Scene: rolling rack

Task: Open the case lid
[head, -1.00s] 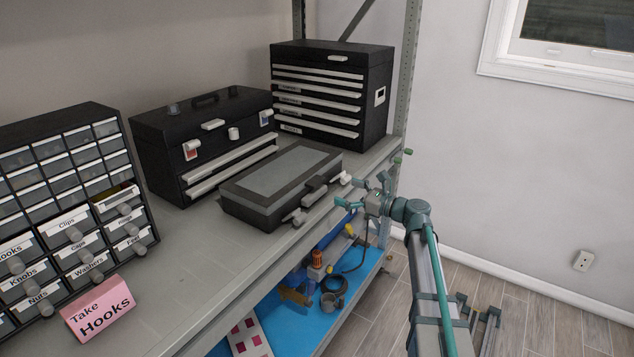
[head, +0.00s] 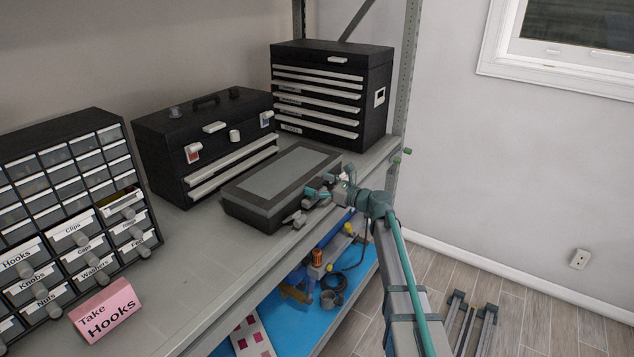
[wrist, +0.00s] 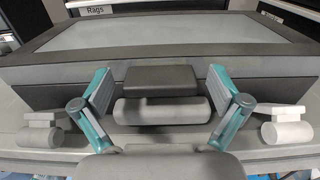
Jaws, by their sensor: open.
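The case (head: 255,212) is a flat dark box with a grey panel in its lid (head: 282,170), lying on the shelf with the lid down. In the wrist view the lid (wrist: 165,34) fills the upper part. A dark tab with a grey rounded handle (wrist: 162,111) sits at the middle of the case's front. Pale latches stick out on the left (wrist: 40,130) and right (wrist: 286,127) of it. My gripper (head: 322,188) is open at the case's front edge. In the wrist view its fingers (wrist: 158,88) stand on either side of the tab and handle, with nothing gripped.
A black toolbox (head: 165,150) stands behind the case, and a taller drawer chest (head: 330,75) at the back right. A small-parts cabinet (head: 65,190) and a pink "Take Hooks" sign (head: 106,310) are at left. A shelf post (head: 408,75) rises behind my arm.

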